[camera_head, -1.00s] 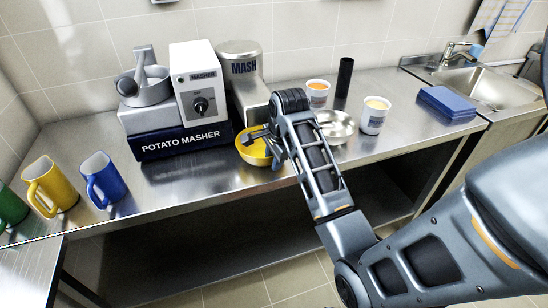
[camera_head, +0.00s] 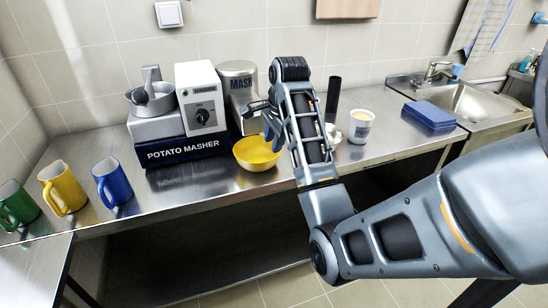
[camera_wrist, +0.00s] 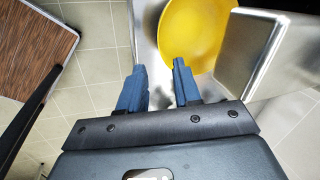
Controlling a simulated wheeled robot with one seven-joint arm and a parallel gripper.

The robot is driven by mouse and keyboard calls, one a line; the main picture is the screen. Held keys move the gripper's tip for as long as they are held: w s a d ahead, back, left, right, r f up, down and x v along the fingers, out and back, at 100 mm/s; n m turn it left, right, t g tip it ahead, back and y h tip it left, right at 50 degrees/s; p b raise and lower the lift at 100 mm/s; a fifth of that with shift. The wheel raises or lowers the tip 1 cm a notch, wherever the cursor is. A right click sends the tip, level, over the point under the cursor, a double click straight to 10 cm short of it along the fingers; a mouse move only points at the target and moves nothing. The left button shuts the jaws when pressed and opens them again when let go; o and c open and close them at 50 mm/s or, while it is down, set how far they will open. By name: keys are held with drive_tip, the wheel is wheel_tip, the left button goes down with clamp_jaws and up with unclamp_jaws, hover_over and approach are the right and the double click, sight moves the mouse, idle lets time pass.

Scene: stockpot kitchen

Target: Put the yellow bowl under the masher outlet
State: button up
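The yellow bowl (camera_head: 257,155) stands upright on the steel counter, right of the potato masher (camera_head: 183,148) and just in front of the metal outlet part (camera_head: 256,122) below the MASH cylinder (camera_head: 238,82). I cannot tell whether it is fully under the outlet. In the wrist view the bowl (camera_wrist: 200,35) lies beyond my fingertips, close to a metal block (camera_wrist: 262,50). My gripper (camera_head: 271,128) is above the bowl's back right rim in the head view. In the wrist view my gripper (camera_wrist: 160,64) has its blue fingers apart, with nothing held between them.
Green (camera_head: 15,207), yellow (camera_head: 63,188) and blue (camera_head: 112,184) mugs stand at the left. A white cup (camera_head: 361,126), black cylinder (camera_head: 333,98) and blue stack (camera_head: 430,117) are right of my arm. The counter's front edge is near the bowl.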

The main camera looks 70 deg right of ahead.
drive_tip(key=a+f+n+t+h, duration=0.15)
drive_tip(key=a+f+n, duration=0.45)
drive_tip(key=a+f, duration=0.6)
drive_tip(key=s+a+f+n+t, duration=0.1)
drive_tip(key=s+a+n+t, duration=0.15)
drive_tip(key=a, duration=0.35)
drive_tip(key=s+a+f+n+t, duration=0.1)
drive_tip(key=s+a+f+n, duration=0.1)
drive_tip(key=a+n, duration=0.35)
drive_tip(key=s+a+r+n+t, duration=0.3)
drive_tip(key=s+a+r+n, duration=0.1)
drive_tip(key=s+a, duration=0.6)
drive_tip(key=s+a+r+n+t+y, duration=0.3)
drive_tip(key=s+a+r+n, duration=0.4)
drive_tip(key=r, duration=0.5)
drive_tip(key=s+t, duration=0.1)
drive_tip(key=s, duration=0.1)
drive_tip(key=shift+s+a+r, duration=0.15)
drive_tip(key=shift+s, duration=0.25)
